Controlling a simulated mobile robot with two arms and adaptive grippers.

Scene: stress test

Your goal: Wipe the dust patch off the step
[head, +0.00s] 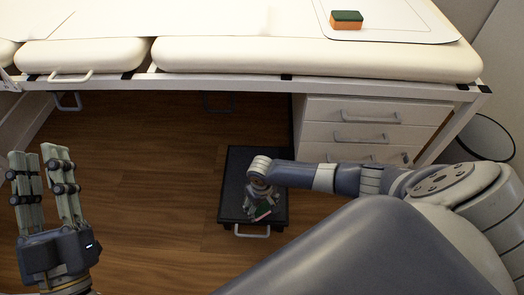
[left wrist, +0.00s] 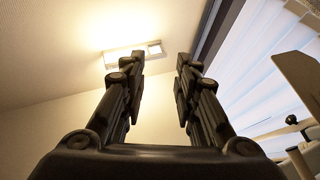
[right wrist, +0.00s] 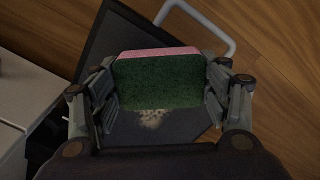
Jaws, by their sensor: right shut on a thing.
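The dark step (head: 237,165) stands on the wooden floor below the exam couch, with a light handle at its near edge. My right gripper (head: 262,208) is over the step, shut on a green and pink sponge (right wrist: 158,80). The sponge also shows as a small patch in the head view (head: 263,213). In the right wrist view a pale, speckled dust patch (right wrist: 153,118) lies on the step, partly hidden by the sponge. I cannot tell whether the sponge touches the step. My left gripper (head: 38,155) is open and empty, pointing up at the left.
A green and orange sponge (head: 346,20) lies on the cream couch (head: 220,58). A white drawer unit (head: 370,125) stands close to the right of the step, and a round bin (head: 482,137) is at the far right. Floor left of the step is clear.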

